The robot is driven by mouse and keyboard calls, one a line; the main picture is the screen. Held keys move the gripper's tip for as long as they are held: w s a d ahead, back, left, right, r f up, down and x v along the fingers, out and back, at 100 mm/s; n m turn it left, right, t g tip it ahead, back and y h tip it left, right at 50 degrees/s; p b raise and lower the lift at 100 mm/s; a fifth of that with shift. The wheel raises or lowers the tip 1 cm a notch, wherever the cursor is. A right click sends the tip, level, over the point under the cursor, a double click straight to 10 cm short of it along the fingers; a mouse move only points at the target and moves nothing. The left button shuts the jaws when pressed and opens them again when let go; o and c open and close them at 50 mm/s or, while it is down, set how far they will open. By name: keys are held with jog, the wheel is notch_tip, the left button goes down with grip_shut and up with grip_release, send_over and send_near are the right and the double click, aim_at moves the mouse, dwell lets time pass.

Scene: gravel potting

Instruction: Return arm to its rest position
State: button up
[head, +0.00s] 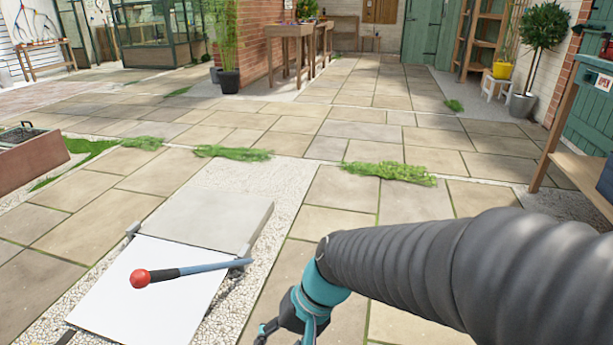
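My arm comes in from the right in a dark ribbed sleeve and ends at a teal joint near the bottom edge. My gripper (268,333) is low in the picture, right of the white board, and partly cut off by the bottom edge. Its fingers show too little to tell whether they are open or shut. No held object shows in the visible part. A bar with a red ball knob, black grip and blue-grey shaft (205,268) lies across the white board (150,310), apart from my gripper.
A grey slab (205,218) adjoins the white board's far edge, with pale gravel (270,215) around it. A brown planter box (30,160) stands at left. A wooden bench (585,170) stands at right, near my arm. Paving beyond is mostly clear, with low green tufts (390,172).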

jog(key=s+d+r+t+h+p, duration=0.2)
jog(key=d+r+t+h+p, duration=0.3)
jog(key=d+r, duration=1.2)
jog(key=d+t+p, duration=0.1)
jog(key=d, duration=0.2)
jog(key=shift+s+d+r+t, duration=0.2)
jog(key=shift+s+d+t, duration=0.1)
